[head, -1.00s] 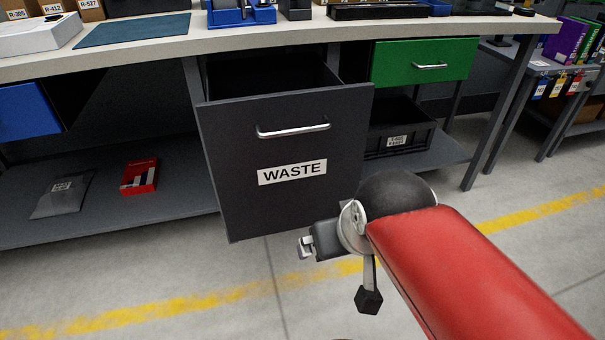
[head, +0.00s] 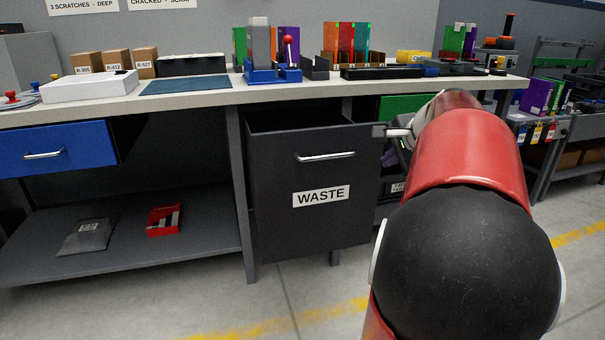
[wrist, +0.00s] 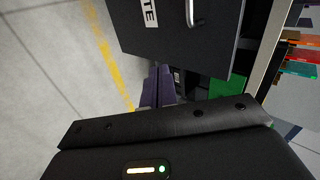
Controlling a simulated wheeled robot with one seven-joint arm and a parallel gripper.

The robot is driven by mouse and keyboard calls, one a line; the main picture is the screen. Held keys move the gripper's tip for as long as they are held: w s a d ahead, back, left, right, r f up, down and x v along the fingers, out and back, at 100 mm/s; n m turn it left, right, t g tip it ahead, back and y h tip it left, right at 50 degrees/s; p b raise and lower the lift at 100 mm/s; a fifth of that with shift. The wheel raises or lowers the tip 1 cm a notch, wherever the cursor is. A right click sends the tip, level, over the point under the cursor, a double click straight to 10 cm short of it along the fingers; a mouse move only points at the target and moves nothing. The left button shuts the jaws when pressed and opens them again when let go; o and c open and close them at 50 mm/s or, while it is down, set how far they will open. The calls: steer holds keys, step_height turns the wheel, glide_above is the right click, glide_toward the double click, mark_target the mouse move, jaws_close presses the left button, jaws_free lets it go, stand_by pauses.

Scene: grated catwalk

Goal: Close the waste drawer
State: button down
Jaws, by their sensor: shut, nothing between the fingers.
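The waste drawer (head: 275,205) is dark grey with a bar handle (head: 325,156) and a white WASTE label. It stands open under the bench, its dark inside showing behind the top of the front. My gripper (head: 384,131) is by the upper right edge of the drawer front in the head view, partly hidden by my arm. In the wrist view the fingers of my gripper (wrist: 158,86) are together and empty, beside the drawer front (wrist: 165,38). Whether they touch it I cannot tell.
A blue drawer (head: 70,147) at the left also stands open. A green drawer (head: 400,107) is to the right, partly behind my arm. The bench top (head: 190,100) carries boxes and holders. A red box (head: 165,219) and a grey bag (head: 86,236) lie on the lower shelf.

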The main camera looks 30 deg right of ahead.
steer(key=d, duration=0.1)
steer(key=m, duration=0.1)
glide_toward(364, 167)
step_height(364, 167, down, 4)
steer(key=w, duration=0.3)
steer(key=shift+d+f, duration=0.1)
steer(key=shift+d, duration=0.3)
steer(key=shift+w+d, duration=0.1)
steer(key=shift+w, duration=0.4)
steer(key=shift+w, duration=0.1)
